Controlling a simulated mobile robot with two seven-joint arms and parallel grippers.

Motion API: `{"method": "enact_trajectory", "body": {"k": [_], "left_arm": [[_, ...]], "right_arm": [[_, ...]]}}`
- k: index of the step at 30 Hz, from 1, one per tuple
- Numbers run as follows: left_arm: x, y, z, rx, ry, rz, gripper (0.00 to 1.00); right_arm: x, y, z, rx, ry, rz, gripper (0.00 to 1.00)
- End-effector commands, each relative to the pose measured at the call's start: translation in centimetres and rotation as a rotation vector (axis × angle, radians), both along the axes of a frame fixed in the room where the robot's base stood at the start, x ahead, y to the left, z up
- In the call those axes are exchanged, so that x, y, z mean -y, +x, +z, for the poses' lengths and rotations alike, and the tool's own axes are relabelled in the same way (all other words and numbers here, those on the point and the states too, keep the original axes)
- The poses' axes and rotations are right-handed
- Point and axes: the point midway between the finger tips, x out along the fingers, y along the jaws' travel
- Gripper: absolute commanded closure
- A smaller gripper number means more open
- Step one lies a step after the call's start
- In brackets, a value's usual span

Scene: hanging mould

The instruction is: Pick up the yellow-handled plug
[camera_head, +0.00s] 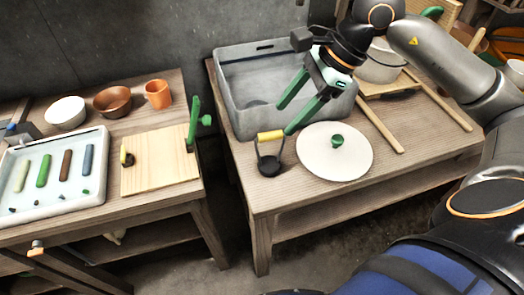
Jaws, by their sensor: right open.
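The plug (268,167) has a round black base, a thin wire bail and a yellow handle (271,135) across the top. It stands upright on the right wooden table, near that table's left edge and in front of the grey basin. My right gripper (283,119) has two green fingers spread apart, with nothing between them. It hangs over the basin's front, pointing down-left, and its nearer fingertip shows just right of the yellow handle. I cannot tell whether that fingertip touches the handle. My left gripper is not in view.
A white round lid (320,160) with a green knob lies right of the plug. The grey basin (240,118) stands behind. A pot (380,70) and wooden rails (380,125) are farther right. A gap separates the left table, holding a board (155,170) and tray (85,205).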

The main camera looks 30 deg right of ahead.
Motion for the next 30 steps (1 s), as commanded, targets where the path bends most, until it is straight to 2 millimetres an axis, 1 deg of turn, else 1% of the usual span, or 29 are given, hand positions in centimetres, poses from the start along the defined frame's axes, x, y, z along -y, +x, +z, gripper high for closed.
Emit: {"method": "enact_trajectory", "body": {"k": [1, 2, 5, 12, 15, 22, 26, 27, 30], "left_arm": [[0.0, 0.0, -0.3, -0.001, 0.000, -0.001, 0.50], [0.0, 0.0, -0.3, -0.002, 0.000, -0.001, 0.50], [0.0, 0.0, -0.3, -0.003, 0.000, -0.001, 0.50], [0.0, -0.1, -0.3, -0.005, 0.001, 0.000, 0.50], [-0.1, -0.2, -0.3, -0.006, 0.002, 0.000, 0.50], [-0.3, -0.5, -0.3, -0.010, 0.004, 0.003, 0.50], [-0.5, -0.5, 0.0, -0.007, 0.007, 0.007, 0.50], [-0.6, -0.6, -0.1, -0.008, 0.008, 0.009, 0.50], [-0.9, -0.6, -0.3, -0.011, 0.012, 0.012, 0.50]], "right_arm": [[1.1, 0.0, 0.1, 0.018, -0.054, -0.007, 0.38], [1.6, 0.1, 0.1, 0.023, -0.076, -0.009, 0.38], [2.0, 0.3, -0.5, 0.027, -0.109, -0.013, 0.38], [0.5, 1.6, -4.4, 0.024, -0.105, -0.012, 0.38], [0.2, 2.0, -5.5, 0.027, -0.105, -0.014, 0.38], [-0.5, 2.8, -7.0, 0.025, -0.102, -0.012, 0.38], [-1.2, 3.9, -8.6, 0.026, -0.100, -0.013, 0.38], [-1.3, 4.1, -9.2, 0.024, -0.101, -0.014, 0.38], [-1.6, 4.4, -10.2, 0.025, -0.103, -0.013, 0.38]]}}
